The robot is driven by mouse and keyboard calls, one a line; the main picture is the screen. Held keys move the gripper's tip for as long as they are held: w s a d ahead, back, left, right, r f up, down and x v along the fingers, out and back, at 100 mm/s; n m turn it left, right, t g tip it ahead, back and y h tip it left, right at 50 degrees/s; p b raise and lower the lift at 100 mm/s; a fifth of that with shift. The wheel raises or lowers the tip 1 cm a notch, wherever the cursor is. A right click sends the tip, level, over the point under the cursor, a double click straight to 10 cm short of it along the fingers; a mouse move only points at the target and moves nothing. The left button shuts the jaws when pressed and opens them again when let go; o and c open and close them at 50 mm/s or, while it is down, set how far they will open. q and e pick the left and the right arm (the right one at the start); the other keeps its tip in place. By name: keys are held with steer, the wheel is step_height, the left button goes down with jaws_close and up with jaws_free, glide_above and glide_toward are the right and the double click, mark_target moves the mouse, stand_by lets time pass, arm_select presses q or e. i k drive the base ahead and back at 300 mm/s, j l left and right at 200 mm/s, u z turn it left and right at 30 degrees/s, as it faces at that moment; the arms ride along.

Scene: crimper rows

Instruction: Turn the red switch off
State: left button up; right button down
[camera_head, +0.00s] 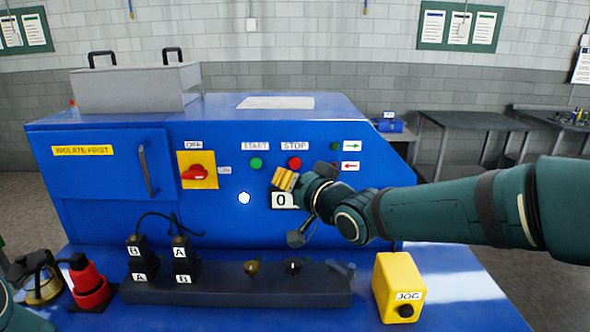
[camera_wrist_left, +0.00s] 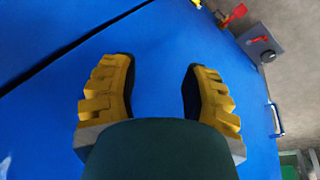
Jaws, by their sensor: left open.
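The red switch (camera_head: 196,173) sits on a yellow plate (camera_head: 210,183) on the blue machine's front. Its handle lies roughly level, with an OFF label (camera_head: 194,145) above and another small label (camera_head: 224,170) to the right. My right gripper (camera_head: 283,179) has its yellow fingers by the "0" display, right of the switch and apart from it. Its finger gap is not clear. My left gripper (camera_wrist_left: 160,88) is open and empty in the left wrist view, over a blue surface. The head view shows only a bit of my left arm at lower left.
The blue machine (camera_head: 100,209) has START and STOP buttons right of the switch. The machine front around the switch is clear.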

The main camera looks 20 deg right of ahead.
mark_target(197, 171)
steer(key=k+l, duration=0.25)
steer(key=k, duration=0.2)
steer(key=k+l, duration=0.3)
steer(key=k, duration=0.2)
